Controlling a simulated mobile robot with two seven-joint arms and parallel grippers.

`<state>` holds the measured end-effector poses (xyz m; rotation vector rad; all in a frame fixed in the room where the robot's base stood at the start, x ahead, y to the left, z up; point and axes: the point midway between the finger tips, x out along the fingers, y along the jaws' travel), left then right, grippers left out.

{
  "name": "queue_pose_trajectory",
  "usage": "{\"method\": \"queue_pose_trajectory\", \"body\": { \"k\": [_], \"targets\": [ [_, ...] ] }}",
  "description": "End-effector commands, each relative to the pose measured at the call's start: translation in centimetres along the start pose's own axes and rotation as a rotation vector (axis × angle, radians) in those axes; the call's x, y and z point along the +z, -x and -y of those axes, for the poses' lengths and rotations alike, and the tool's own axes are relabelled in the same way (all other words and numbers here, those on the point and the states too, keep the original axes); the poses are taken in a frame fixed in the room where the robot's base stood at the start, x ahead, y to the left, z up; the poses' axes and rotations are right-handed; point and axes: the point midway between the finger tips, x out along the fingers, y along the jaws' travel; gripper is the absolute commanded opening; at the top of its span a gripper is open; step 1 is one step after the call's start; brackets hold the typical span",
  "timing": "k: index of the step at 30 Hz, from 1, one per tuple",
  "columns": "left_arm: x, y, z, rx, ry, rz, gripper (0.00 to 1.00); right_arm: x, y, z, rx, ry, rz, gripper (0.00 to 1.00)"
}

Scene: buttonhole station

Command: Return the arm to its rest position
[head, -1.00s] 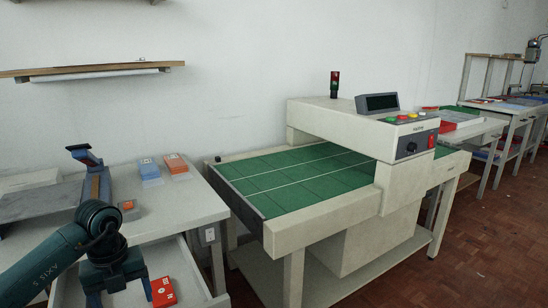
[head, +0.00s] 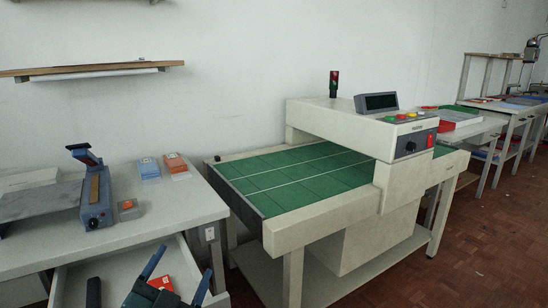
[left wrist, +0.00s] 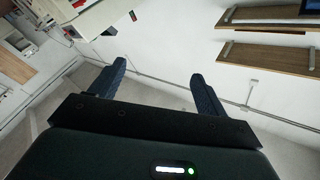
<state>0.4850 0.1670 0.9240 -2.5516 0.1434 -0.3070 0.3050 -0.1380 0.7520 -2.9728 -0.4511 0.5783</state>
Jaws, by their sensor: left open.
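My left gripper (head: 184,262) is at the bottom edge of the head view, over the open drawer, with its two dark fingers spread. The left wrist view shows both fingers (left wrist: 158,76) apart with nothing between them. Most of my left arm is outside the head view. A red box (head: 160,283) shows behind the fingers, in the drawer, partly hidden. My right gripper is in neither view.
A grey table (head: 150,226) at left bears a blue-based device (head: 96,200), a blue-and-white box (head: 148,170), an orange-topped box (head: 176,165) and a small orange-topped block (head: 129,209). Its drawer (head: 190,262) is open. A machine with a green bed (head: 300,180) stands to the right.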

Motion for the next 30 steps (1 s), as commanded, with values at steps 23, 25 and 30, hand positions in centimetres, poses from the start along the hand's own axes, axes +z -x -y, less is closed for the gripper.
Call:
{"method": "queue_pose_trajectory", "body": {
  "k": [23,25,30],
  "targets": [
    [13.8,26.7,-8.4,0.361,0.44,1.362,0.76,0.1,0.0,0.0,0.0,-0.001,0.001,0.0],
    [13.4,28.5,-8.9,0.411,0.456,1.419,0.76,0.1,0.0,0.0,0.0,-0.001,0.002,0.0],
    [13.5,26.8,-9.9,0.405,0.474,1.301,0.76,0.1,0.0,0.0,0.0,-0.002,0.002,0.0]
  ]
}}
